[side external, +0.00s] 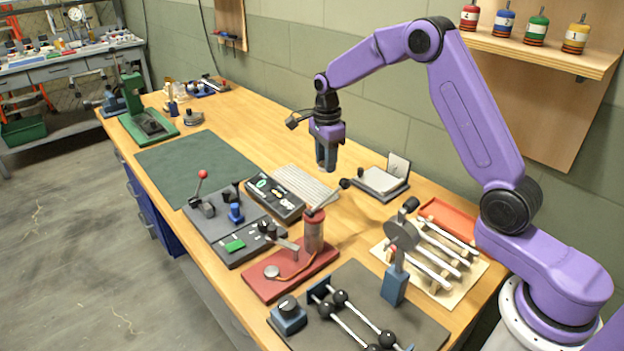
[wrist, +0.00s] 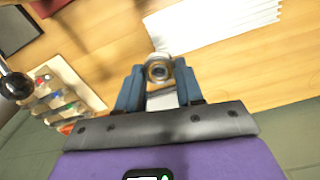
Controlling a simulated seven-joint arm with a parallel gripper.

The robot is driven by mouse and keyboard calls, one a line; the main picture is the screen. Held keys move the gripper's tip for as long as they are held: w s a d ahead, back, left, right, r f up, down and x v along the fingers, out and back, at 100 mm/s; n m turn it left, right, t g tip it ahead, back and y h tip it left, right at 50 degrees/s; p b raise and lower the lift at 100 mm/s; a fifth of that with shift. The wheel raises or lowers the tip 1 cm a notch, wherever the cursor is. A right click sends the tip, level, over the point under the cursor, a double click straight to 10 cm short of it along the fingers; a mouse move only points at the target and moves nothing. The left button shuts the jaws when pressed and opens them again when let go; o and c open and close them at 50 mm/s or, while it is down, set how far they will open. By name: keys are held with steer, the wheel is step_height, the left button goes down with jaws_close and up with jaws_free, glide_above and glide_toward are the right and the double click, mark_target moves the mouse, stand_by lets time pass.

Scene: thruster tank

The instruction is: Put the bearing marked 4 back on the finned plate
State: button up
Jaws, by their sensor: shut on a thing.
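My gripper (side external: 326,165) is raised above the bench, near the wall side of the finned plate. In the wrist view its blue fingers (wrist: 158,88) are shut on a small metallic ring-shaped bearing (wrist: 158,72) with a dark centre. No number shows on the bearing in either view. The finned plate (side external: 305,188) is a pale, ridged rectangle lying flat on the wood. It shows at the top of the wrist view (wrist: 215,20), apart from the bearing and ahead of it to the right.
A black control box (side external: 274,197) lies beside the finned plate. A pad with an upright white panel (side external: 384,182) stands by the wall. A red-based pump (side external: 300,262) and a lever with a black knob stand in front. Numbered coloured spools (side external: 535,30) sit on the shelf.

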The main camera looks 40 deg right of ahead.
glide_above(312, 188)
step_height(312, 188, down, 6)
steer(key=shift+s, duration=0.15)
steer(key=shift+f, duration=1.65)
steer(key=shift+f, duration=0.15)
steer(key=o, duration=1.1)
steer(key=shift+o, duration=0.2)
step_height(312, 188, up, 12)
steer(key=shift+r, duration=0.2)
steer(key=shift+a, duration=0.1)
